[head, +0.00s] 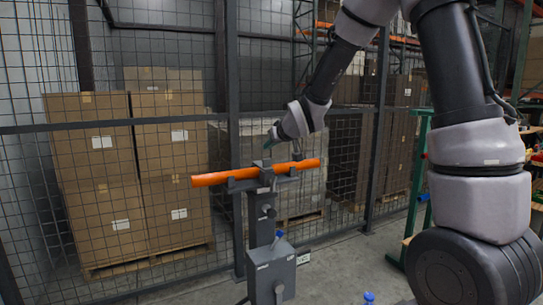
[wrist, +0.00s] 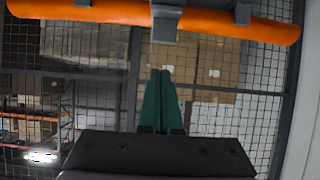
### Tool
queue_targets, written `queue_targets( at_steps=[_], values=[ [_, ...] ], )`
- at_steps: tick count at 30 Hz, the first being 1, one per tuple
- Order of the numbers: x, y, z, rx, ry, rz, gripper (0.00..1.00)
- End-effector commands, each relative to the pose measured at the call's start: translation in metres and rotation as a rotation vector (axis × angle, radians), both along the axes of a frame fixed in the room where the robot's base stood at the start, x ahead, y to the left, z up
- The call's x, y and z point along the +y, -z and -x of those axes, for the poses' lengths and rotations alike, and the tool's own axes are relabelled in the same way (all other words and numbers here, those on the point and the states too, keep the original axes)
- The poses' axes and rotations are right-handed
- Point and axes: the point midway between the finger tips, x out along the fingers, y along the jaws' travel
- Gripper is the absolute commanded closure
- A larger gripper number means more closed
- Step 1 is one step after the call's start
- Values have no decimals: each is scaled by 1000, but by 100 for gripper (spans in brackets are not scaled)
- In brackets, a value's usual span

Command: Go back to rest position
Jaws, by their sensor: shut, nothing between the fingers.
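My gripper (head: 271,138) hangs in the middle of the head view, just above an orange tube (head: 215,178). In the wrist view its two green fingers (wrist: 161,75) lie side by side, shut with nothing between them. The orange tube rests roughly level across a dark grey stand (head: 263,215). The tube also spans the top of the wrist view (wrist: 80,11), beyond the fingertips, with a grey clamp part at its middle. The fingers appear apart from the tube and clamp.
A wire mesh fence (head: 180,126) stands behind the stand, with stacked cardboard boxes (head: 100,150) on pallets beyond it. A grey box (head: 272,270) with a blue-tipped lever sits low on the stand. A green frame (head: 420,180) is at right. Bare floor (head: 345,270) shows right of the stand.

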Motion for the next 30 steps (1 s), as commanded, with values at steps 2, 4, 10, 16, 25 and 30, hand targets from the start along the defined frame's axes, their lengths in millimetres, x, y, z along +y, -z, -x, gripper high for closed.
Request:
queue_targets(
  at_steps=[2,4,10,16,25,30],
  values=[
    [-7,16,15,10,0,4,100],
    [-11,25,25,9,2,2,100],
    [-22,48,51,6,1,2,100],
    [-28,60,64,2,2,1,100],
    [-85,11,87,96,156,-28,100],
    [-135,-32,134,221,303,-85,100]
  ],
)
